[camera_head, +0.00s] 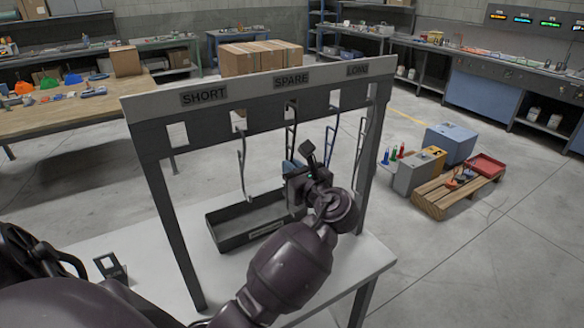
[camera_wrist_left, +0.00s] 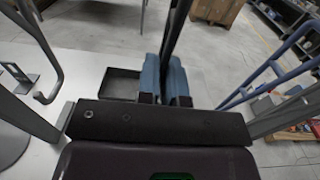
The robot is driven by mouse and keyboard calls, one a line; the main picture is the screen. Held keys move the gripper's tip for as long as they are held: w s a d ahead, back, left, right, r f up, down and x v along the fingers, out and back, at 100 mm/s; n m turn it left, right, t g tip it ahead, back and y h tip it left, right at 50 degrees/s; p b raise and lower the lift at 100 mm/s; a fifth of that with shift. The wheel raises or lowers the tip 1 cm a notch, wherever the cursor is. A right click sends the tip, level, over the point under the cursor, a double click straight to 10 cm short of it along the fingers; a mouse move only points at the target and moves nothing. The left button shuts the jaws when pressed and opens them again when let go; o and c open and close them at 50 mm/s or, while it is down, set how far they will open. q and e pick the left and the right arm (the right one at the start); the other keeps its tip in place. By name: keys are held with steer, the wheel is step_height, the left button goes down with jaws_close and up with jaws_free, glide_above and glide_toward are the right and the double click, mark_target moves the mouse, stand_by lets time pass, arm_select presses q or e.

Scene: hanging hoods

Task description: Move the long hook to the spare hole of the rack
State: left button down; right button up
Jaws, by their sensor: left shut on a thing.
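The grey rack (camera_head: 150,105) carries the labels SHORT, SPARE and LONG above square holes. My left gripper (camera_head: 300,180) is in front of the rack, below the SPARE label. It is shut on a dark hook (camera_head: 291,128), which I take to be the long hook. In the left wrist view the dark shaft (camera_wrist_left: 176,30) rises between the blue finger pads (camera_wrist_left: 164,78). Its top is close to the spare hole; I cannot tell whether it is in it. A grey hook (camera_head: 242,165) hangs near SHORT. My right gripper is not in view.
Blue hook-like rods (camera_head: 333,140) hang on the right, near LONG, close to my left gripper. A dark tray (camera_head: 225,236) stands under the rack on the white table (camera_head: 135,245). A small black stand (camera_head: 110,268) is on the left. Rack posts flank my arm.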

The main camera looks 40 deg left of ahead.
arm_select(q)
steer(key=shift+f, duration=1.2)
stand_by(0.3)
steer(key=c, duration=1.2)
jaws_free()
steer(key=shift+b+v, duration=0.7)
steer(key=shift+v, duration=4.7)
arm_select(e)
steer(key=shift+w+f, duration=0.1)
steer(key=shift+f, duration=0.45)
